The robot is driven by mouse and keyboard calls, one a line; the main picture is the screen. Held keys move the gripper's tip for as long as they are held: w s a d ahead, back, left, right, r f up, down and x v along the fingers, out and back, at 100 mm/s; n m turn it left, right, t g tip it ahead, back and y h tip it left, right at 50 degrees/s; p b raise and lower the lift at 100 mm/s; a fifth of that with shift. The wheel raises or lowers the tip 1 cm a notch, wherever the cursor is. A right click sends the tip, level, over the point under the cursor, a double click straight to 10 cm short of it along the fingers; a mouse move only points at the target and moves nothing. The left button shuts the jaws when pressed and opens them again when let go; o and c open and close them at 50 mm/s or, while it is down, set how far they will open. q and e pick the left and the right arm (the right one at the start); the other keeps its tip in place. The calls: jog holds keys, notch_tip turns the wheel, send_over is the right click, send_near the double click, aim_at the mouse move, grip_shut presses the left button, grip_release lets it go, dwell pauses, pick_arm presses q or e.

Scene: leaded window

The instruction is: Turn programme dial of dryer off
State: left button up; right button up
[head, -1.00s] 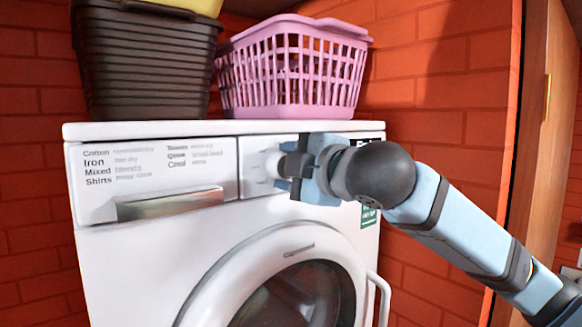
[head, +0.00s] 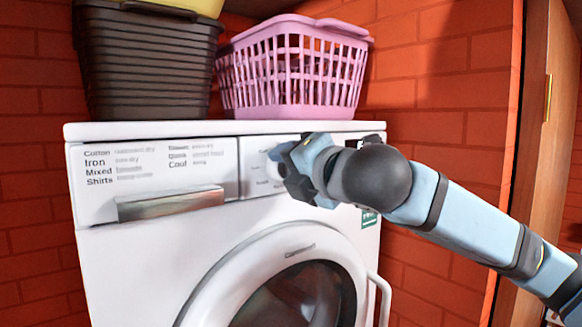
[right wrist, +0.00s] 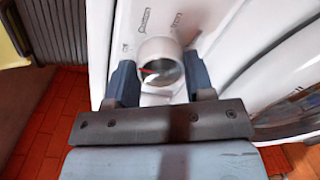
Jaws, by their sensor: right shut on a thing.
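The white dryer (head: 150,270) stands against the brick wall, with its control panel along the top front. The round white programme dial (right wrist: 152,48) has a red pointer line and shows between the two fingers in the right wrist view. My right gripper (head: 284,170) is shut on the dial, its wrist rolled to a tilt. In the head view the gripper hides most of the dial. My left gripper is in neither view.
A dark crate (head: 148,65) and a pink basket (head: 290,70) stand on top of the dryer. A drawer handle (head: 170,203) is left of the dial. The round door (head: 300,245) is below. A wooden frame (head: 535,130) stands at right.

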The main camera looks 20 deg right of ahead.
jog(key=shift+f+n, duration=0.1)
jog(key=shift+n, duration=0.2)
dwell(0.4)
jog(key=o, duration=0.9)
jog(key=shift+s, duration=0.1)
jog(key=shift+b+v, duration=1.7)
jog(key=shift+v, duration=5.2)
jog(key=shift+f, duration=0.1)
